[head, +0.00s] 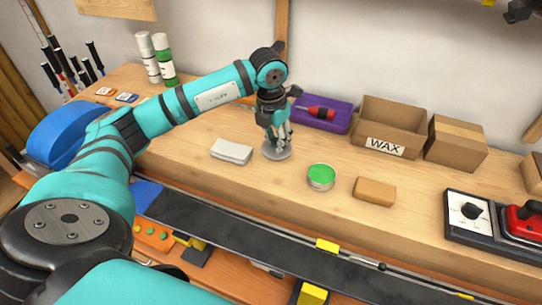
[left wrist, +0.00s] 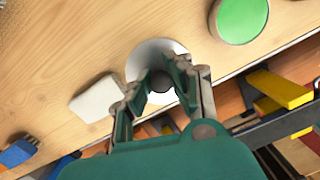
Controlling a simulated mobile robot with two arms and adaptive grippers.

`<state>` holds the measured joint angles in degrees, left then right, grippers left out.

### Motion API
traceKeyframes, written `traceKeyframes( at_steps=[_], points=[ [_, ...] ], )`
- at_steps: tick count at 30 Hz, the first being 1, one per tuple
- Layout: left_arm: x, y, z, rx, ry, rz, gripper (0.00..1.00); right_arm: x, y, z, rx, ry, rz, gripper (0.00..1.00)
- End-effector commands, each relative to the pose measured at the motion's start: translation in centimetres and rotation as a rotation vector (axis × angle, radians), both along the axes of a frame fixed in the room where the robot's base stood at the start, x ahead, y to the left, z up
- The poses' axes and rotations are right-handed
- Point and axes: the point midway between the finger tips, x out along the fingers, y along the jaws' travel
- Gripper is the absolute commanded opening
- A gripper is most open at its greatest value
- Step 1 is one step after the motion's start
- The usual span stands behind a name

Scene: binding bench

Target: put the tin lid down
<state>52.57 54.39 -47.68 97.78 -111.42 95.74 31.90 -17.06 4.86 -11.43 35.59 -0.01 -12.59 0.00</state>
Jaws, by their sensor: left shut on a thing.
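The tin lid (head: 277,153) is a grey disc with a dark knob; in the left wrist view its pale disc (left wrist: 140,57) shows beyond the fingers. My left gripper (head: 279,143) points down over it. The fingers (left wrist: 161,86) are shut on the dark knob. The lid is flat and at or very close to the bench top; I cannot tell whether it touches. An open tin with green contents (head: 320,176) stands to its right, apart from it.
A pale block (head: 231,151) lies just left of the lid. A tan block (head: 375,191) lies right of the tin. A purple tray (head: 343,121) and the WAX box (head: 385,146) stand behind. A dark rail (head: 260,240) runs along the front. Bare wood (head: 190,130) lies left.

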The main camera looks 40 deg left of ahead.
Motion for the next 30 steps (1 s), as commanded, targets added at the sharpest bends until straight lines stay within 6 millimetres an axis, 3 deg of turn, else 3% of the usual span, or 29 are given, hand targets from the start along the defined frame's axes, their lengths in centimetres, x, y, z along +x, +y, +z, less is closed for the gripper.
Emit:
traceKeyframes(
  at_steps=[5, 15, 28, 29, 30],
  points=[
    [0.0, -0.1, -2.8, -0.001, 0.002, 0.001, 0.00, -1.4, 0.3, 1.0, 0.002, 0.023, -0.002, 0.40],
    [0.0, -0.1, -6.8, 0.000, 0.002, 0.000, 0.00, -0.3, 0.9, 2.2, 0.011, 0.004, -0.003, 0.40],
    [0.0, -0.1, -7.9, 0.000, -0.001, 0.000, 0.00, 0.1, 0.4, 1.7, 0.005, -0.002, -0.001, 0.40],
    [0.0, -0.1, -7.8, 0.000, -0.001, 0.000, 0.19, 0.1, 0.3, 1.8, 0.004, -0.001, -0.001, 0.40],
    [0.0, -0.1, -7.7, 0.000, -0.001, 0.000, 0.24, 0.0, 0.3, 1.9, 0.003, 0.000, -0.001, 0.40]
  ],
)
